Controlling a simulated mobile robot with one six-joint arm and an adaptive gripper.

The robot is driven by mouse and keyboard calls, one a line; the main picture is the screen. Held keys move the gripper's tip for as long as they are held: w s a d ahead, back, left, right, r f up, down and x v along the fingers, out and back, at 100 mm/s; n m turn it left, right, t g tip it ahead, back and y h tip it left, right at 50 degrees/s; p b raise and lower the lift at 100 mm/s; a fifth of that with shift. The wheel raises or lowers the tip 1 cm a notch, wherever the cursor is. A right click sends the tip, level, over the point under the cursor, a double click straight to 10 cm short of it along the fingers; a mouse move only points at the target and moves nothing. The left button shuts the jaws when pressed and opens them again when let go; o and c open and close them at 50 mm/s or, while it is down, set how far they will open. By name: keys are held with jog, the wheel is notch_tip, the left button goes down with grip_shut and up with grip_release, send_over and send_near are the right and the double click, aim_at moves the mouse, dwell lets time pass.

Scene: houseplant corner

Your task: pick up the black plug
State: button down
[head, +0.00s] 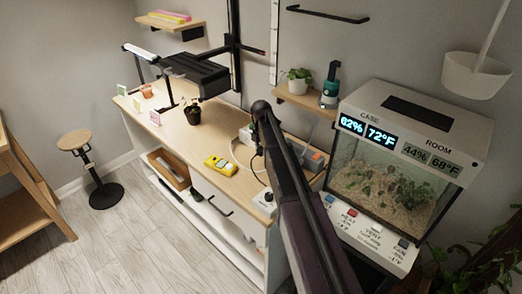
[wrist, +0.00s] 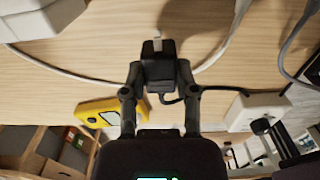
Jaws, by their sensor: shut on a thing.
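The black plug (wrist: 158,62) is between the two fingertips of my gripper (wrist: 159,78) in the wrist view. The gripper is shut on it, one finger on each side. Pale metal shows at the plug's far end, and a black cord runs from its right side. Wood surface shows behind the plug; I cannot tell whether it touches anything there. In the head view my arm hides most of the gripper, and the plug is not clear.
A yellow meter (head: 220,164) lies on the wooden counter (head: 185,143); it also shows in the wrist view (wrist: 99,112). A white box with a dark knob (head: 265,199) is near the counter's front edge. White cables cross the counter. A glass terrarium (head: 389,187) stands right of my arm.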

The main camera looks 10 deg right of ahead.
aim_at(261, 149)
jog(key=shift+r+p, duration=2.35)
jog(key=shift+r, duration=0.45)
jog(key=shift+a, duration=0.1)
